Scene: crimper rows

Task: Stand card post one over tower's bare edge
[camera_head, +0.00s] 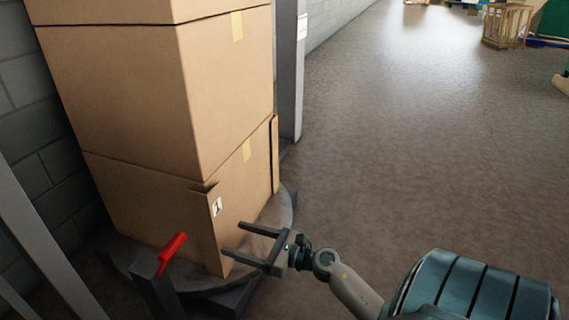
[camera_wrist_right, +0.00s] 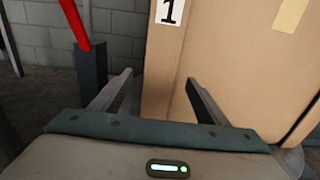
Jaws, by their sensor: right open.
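The tower (camera_head: 130,90) is a stack of brown cardboard boxes on a round grey base. Card post one (camera_head: 213,238), a brown card angle with a white "1" label, stands upright at the tower's near corner, reaching partway up. Its label (camera_wrist_right: 169,12) shows at the top of the right wrist view. My right gripper (camera_head: 233,239) is open, low beside the post, its fingers pointing at the card. In the wrist view the fingertips (camera_wrist_right: 159,77) straddle the post's left edge; I cannot tell whether they touch it. My left gripper is out of view.
Another card post (camera_head: 275,155) stands at the tower's right edge. A red handle (camera_head: 172,252) on a dark post stands at the front left. The round base (camera_head: 284,210) rims the tower. A grey column (camera_head: 290,70) rises behind.

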